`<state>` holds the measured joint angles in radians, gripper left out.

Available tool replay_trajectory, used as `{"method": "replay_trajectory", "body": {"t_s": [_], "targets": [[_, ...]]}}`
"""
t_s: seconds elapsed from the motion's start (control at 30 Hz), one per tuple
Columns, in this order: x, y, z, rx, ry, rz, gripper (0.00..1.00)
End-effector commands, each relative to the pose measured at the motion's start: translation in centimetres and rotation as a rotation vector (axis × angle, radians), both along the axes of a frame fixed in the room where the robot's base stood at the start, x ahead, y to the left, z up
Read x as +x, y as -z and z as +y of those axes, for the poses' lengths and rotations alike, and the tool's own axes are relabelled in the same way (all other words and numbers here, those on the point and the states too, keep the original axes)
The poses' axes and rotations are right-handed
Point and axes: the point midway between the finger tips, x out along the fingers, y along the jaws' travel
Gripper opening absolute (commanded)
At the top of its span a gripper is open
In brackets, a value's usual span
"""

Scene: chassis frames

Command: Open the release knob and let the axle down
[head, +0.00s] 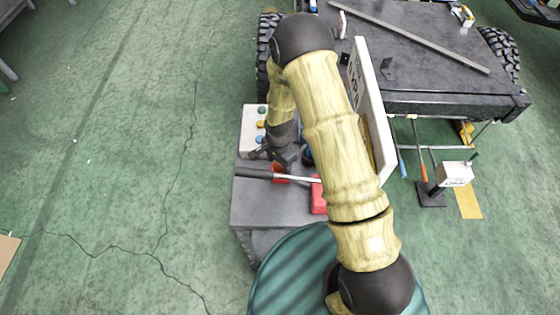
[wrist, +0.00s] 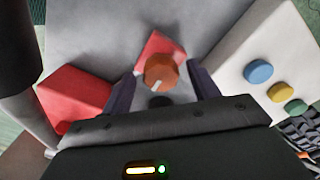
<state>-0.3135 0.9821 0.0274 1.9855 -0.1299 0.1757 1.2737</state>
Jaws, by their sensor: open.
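An orange-red round knob (wrist: 160,70) with a white mark shows in the wrist view, in front of a red block (wrist: 150,45) on a grey surface. My gripper (wrist: 163,88) is open, with one dark finger to the left and one to the right of the knob. I cannot tell whether the fingers touch it. In the head view my gripper (head: 287,157) is low over the grey bench (head: 262,205), and the knob is not clearly seen there. The axle cannot be made out; the black chassis (head: 420,45) with knobbly tyres stands at the back right.
A white box (head: 252,117) with blue, yellow and green buttons is beside my gripper. A dark-gripped lever (head: 257,172) and a red block (head: 318,196) are on the bench. An upright white board (head: 366,95) stands close right of my arm. Green floor at left is mostly clear.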

Motion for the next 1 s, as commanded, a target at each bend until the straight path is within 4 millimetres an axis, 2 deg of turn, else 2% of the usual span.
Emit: {"method": "replay_trajectory", "body": {"t_s": [0.27, 0.37, 0.5, 0.57, 1.0], "targets": [[0.01, 0.18, 0.02, 0.000, 0.000, 0.000, 0.60], [0.01, 0.17, 0.02, 0.000, 0.000, 0.000, 0.45], [0.02, 0.17, 0.04, 0.001, 0.000, -0.001, 0.17], [0.05, 0.16, -0.53, 0.000, 0.006, 0.000, 0.16], [-0.03, 0.27, -0.13, 0.001, -0.070, 0.001, 0.16]]}}
